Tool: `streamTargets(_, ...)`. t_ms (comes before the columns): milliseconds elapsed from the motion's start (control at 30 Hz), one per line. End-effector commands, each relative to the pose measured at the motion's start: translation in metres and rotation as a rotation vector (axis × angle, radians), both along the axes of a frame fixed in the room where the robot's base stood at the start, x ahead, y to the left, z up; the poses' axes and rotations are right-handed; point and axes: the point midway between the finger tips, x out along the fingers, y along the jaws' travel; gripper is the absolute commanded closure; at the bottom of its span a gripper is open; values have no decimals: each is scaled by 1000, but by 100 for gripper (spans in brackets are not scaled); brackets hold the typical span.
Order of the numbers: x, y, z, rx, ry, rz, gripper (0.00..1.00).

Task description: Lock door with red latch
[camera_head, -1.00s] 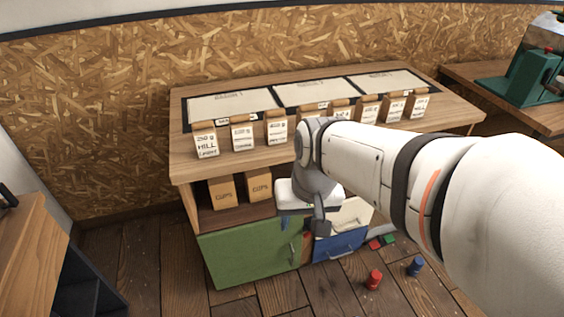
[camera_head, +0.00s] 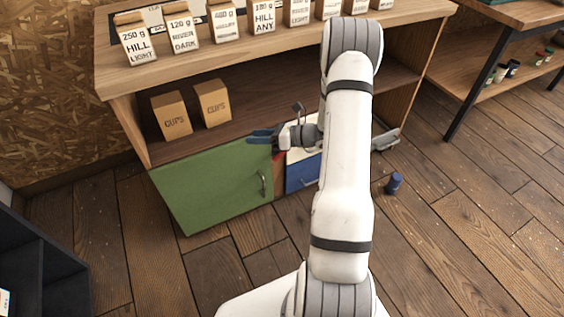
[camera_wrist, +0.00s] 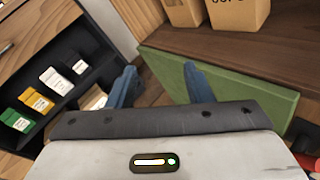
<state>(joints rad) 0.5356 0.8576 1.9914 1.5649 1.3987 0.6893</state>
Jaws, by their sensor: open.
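The green door (camera_head: 205,187) is the front of the low cabinet's left compartment, with a metal handle (camera_head: 263,183) near its right edge. It seems closed or nearly so. A small red piece (camera_head: 279,156), probably the red latch, shows on the wooden post right of the door, partly hidden by my gripper. My gripper (camera_head: 261,136) is open and empty at the door's upper right corner. In the wrist view, its blue fingers (camera_wrist: 160,86) are spread apart, with the green door's top edge (camera_wrist: 225,68) beyond them. A red patch sits at that view's lower right.
A blue drawer (camera_head: 302,175) is right of the post, partly behind my arm. Cups boxes (camera_head: 172,116) stand on the shelf above the door, and several coffee bags (camera_head: 136,40) on the counter. A dark shelf unit (camera_head: 40,265) is at left.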

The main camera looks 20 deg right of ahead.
Motion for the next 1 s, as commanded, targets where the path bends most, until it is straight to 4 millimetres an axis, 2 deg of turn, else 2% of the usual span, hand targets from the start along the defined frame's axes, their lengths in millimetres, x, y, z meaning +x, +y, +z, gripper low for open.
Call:
streamTargets(33, 7, -21, -46, 75, 43, -95, 54)
streamTargets(200, 19, -85, -138, 302, 135, -391, 54)
streamTargets(300, 18, -114, -179, 399, 165, -519, 54)
streamTargets(400, 14, -133, -206, 462, 180, -607, 54)
streamTargets(500, 13, -143, -219, 495, 186, -652, 54)
streamTargets(633, 22, -143, -223, 504, 187, -666, 54)
streamTargets(1000, 74, -123, -223, 502, 186, -664, 54)
